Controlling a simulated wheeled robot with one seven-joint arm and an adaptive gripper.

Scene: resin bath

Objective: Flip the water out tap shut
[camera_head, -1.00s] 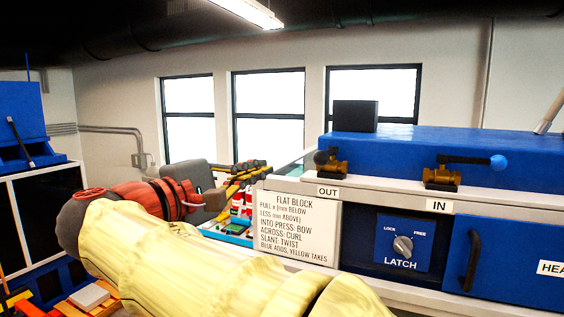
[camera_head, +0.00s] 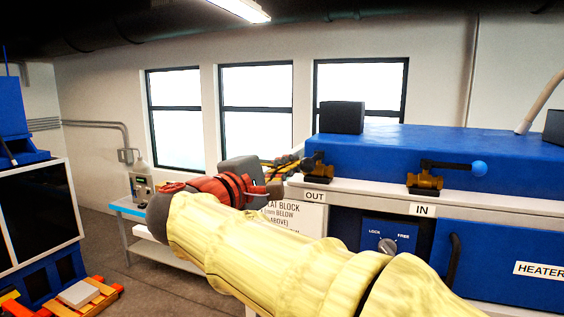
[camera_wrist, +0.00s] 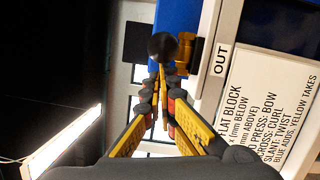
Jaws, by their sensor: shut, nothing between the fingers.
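The water out tap (camera_head: 317,170) has a brass body above the "OUT" label (camera_head: 314,196), on the white ledge of the blue bath. In the wrist view its brass body (camera_wrist: 186,54) and the dark round knob (camera_wrist: 162,46) of its handle show just beyond my fingertips. The knob faces the wrist camera, so the handle's length is hidden. My gripper (camera_head: 300,163) is shut and empty, its tips close to the left side of the tap. In the wrist view my gripper (camera_wrist: 160,72) has its yellow fingers converging just below the knob; I cannot tell whether they touch it.
The brass "IN" tap (camera_head: 425,182) stands to the right, its lever pointing right with a blue knob. A sign panel (camera_head: 304,216), partly behind my arm, and a latch dial (camera_head: 387,246) are below the ledge. A dark block (camera_head: 341,117) sits on the blue lid.

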